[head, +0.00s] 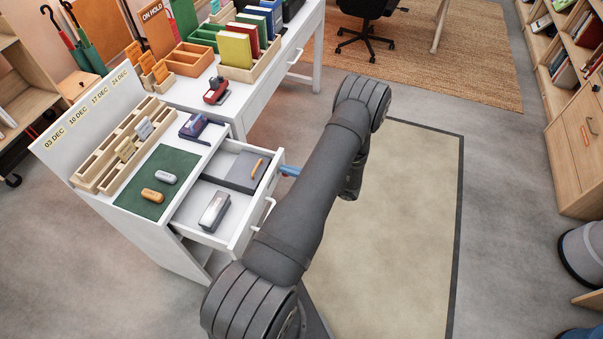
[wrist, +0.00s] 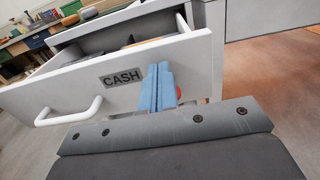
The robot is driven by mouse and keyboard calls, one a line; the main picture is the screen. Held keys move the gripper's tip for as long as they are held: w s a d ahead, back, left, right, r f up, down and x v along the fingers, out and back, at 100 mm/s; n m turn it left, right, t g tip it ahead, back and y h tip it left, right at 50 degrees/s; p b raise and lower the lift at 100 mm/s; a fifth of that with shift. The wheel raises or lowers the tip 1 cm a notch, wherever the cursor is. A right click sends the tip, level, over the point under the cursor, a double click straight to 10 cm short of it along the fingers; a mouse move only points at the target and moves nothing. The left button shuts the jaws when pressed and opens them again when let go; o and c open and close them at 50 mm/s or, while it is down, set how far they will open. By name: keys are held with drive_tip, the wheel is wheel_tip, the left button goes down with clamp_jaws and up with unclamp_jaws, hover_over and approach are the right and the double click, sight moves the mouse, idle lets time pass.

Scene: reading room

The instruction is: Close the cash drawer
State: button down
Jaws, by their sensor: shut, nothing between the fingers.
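The cash drawer (head: 236,230) is a white drawer, pulled out to the right of the white desk unit. In the wrist view its front panel (wrist: 70,88) carries a dark CASH label (wrist: 122,77) and a white handle (wrist: 68,114). My gripper shows in the wrist view (wrist: 158,70) with two blue fingers together, nothing between them. The fingertips are at the drawer front, right of the label; I cannot tell whether they touch it. In the head view, a blue finger (head: 289,171) shows by the far end of the drawer front, and my arm hides part of the gripper.
The drawer holds a grey stapler-like object (head: 214,211), a grey box or lid (head: 233,171) and a small orange item (head: 257,168). A green mat (head: 157,182) lies on the desk unit top. Open floor with a beige rug (head: 400,220) lies to the right.

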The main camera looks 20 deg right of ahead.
sight(266, 166)
drive_tip(key=shift+w+a, duration=0.3)
drive_tip(key=shift+a, duration=0.1)
drive_tip(key=x, duration=2)
drive_tip(key=shift+w+a+f, duration=0.15)
drive_tip(key=shift+w+a, duration=0.6)
drive_tip(key=shift+w, duration=0.15)
drive_tip(key=shift+d, duration=0.1)
drive_tip(key=v, duration=1.4)
drive_tip(key=shift+s+d, duration=0.15)
drive_tip(key=shift+s, duration=0.2)
